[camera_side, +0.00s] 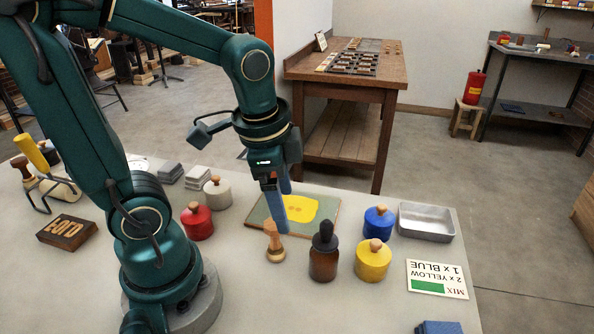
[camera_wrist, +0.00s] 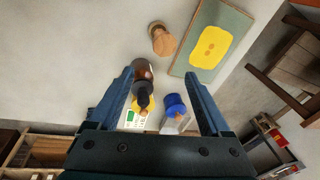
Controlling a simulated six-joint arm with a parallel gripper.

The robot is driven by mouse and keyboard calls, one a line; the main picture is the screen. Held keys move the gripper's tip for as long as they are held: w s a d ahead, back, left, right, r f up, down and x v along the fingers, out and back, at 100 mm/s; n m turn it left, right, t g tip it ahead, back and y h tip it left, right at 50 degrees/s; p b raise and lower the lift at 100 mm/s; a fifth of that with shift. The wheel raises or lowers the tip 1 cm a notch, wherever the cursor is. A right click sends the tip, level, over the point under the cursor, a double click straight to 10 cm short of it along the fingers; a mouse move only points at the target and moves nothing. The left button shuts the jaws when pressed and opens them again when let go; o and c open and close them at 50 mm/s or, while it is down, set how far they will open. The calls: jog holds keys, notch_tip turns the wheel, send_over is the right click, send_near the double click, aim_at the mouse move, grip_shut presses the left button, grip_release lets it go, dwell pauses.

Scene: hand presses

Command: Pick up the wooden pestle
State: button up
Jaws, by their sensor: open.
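The wooden pestle (camera_side: 274,243) stands upright on the pale table in the side view, in front of the slab with yellow paint. In the wrist view the pestle (camera_wrist: 162,40) is at the top centre, beyond the fingertips. My gripper (camera_side: 281,212) points down above and behind the pestle in the side view, over the slab's left part. It is open and empty; in the wrist view its two blue fingers (camera_wrist: 159,74) are spread wide with nothing gripped. I cannot tell the exact height of the fingertips.
A brown dropper bottle (camera_side: 323,254) stands close right of the pestle. The green-edged slab (camera_side: 328,225) lies behind. Blue (camera_side: 379,223) and yellow (camera_side: 373,262) jars, a metal tray (camera_side: 428,234) and a mix card (camera_side: 437,279) are at right. A red jar (camera_side: 197,222) stands left.

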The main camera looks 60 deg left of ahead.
aim_at(273, 246)
jog(key=f+g, duration=0.1)
jog(key=a+f+g, duration=0.1)
jog(key=f, duration=0.1)
jog(key=a+f, duration=0.1)
jog(key=shift+w+f+m+g, duration=0.1)
jog(key=shift+f+m+g, duration=0.1)
jog(key=shift+m+g, duration=0.2)
jog(key=shift+s+a+f+g, duration=0.1)
jog(key=shift+s+f+g, duration=0.15)
jog(key=shift+f+g, duration=0.25)
jog(key=shift+s+a+f, duration=0.1)
jog(key=shift+s+f, duration=0.05)
jog(key=shift+f, duration=1.25)
jog(key=shift+s+a+f, duration=0.1)
jog(key=shift+s+f, duration=0.05)
jog(key=shift+f, duration=1.2)
grip_shut()
